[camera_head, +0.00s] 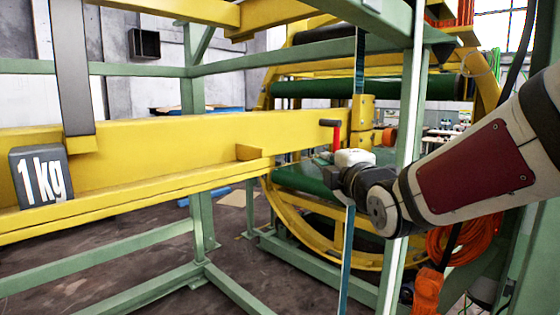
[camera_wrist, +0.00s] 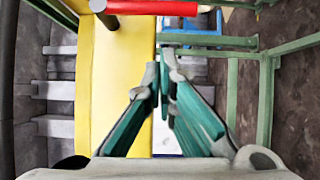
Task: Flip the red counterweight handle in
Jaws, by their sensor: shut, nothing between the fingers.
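In the wrist view the red grip (camera_wrist: 152,8) lies across the top edge. My gripper (camera_wrist: 163,68) is shut and empty, its fingertips meeting below the red grip in that picture and apart from it. In the head view my wrist is just right of and below the handle, and my fingers are mostly hidden.
A grey 1 kg weight (camera_head: 40,177) sits on the beam at the left. Green frame posts (camera_head: 405,130) stand close to my arm. A large yellow ring (camera_head: 300,220) is behind. An orange cable (camera_head: 450,245) hangs at the lower right. Dark floor shows below the beam.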

